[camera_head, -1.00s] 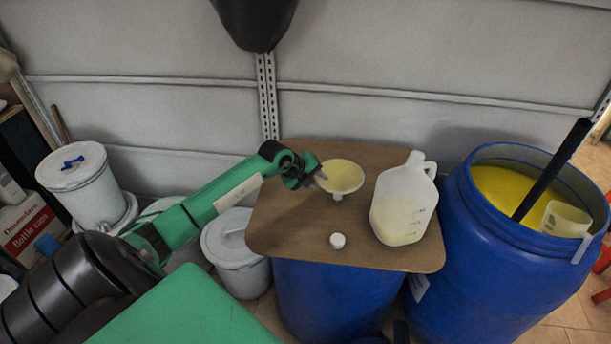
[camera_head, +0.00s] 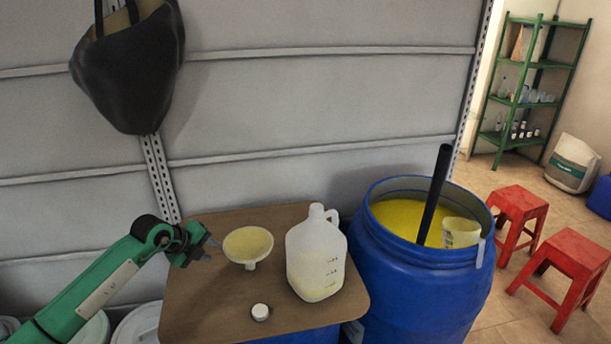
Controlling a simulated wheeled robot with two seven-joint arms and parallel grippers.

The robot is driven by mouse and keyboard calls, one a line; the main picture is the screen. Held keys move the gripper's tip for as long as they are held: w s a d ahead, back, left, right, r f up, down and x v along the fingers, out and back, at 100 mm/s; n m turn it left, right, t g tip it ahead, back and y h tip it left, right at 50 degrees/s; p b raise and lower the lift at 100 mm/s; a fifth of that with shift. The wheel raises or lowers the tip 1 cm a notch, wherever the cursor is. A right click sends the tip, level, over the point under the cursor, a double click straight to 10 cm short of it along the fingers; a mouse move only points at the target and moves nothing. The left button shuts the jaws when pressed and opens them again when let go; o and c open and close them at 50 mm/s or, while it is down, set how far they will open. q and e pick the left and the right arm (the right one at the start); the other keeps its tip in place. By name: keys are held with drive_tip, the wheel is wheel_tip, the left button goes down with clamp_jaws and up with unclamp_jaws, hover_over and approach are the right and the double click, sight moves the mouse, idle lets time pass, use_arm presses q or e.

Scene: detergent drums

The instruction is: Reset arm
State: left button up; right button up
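My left arm comes in from the lower left, green with dark joints. Its gripper (camera_head: 206,250) is above the left part of the brown board, just left of the funnel, and looks apart from it. The fingertips are small and blurred against the board, so I cannot tell if they are open or shut. Nothing shows held in it. My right gripper is out of view. A pale yellow funnel (camera_head: 248,246) lies on the board, wide mouth up. A translucent jug (camera_head: 316,262) with pale liquid stands upright right of it. A white cap (camera_head: 260,312) lies in front.
The brown board (camera_head: 200,310) rests on a blue drum. An open blue drum (camera_head: 425,285) with yellow liquid (camera_head: 405,215), a black stick (camera_head: 434,190) and a measuring cup (camera_head: 461,232) stands right. Red stools (camera_head: 570,255) and a green shelf (camera_head: 530,65) are farther right. A black bag (camera_head: 130,70) hangs on the wall.

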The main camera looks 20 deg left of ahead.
use_arm(q)
drive_tip(key=d+r+t+h, duration=0.25)
drive_tip(key=d+h, duration=0.35)
drive_tip(key=d, duration=0.7)
drive_tip(key=s+d+r+n+t, duration=0.4)
drive_tip(key=r+n+t, duration=0.2)
drive_tip(key=t, duration=0.3)
drive_tip(key=s+a+f+n+g+y, duration=0.4)
drive_tip(key=s+f+n+g+y, duration=0.2)
drive_tip(key=s+f+n+y, duration=0.65)
drive_tip(key=s+d+f+n+g+h, duration=0.2)
drive_tip(key=s+d+f+g, duration=0.25)
drive_tip(key=s, duration=0.35)
drive_tip(key=s+d+f+n+g+h, duration=0.2)
drive_tip(key=s+d+f+g, duration=0.1)
drive_tip(key=s+d+g, duration=0.3)
wheel_tip(320, 180, down, 30)
drive_tip(key=s, duration=0.2)
drive_tip(key=s+a+f+g, duration=0.1)
drive_tip(key=s+f, duration=0.9)
drive_tip(key=s+a+f+m, duration=0.1)
drive_tip(key=s+a+f, duration=0.1)
drive_tip(key=s+f, duration=0.7)
drive_tip(key=shift+s+a+f+g, duration=0.25)
drive_tip(key=shift+s+f+g, duration=0.15)
drive_tip(key=shift+f, duration=0.4)
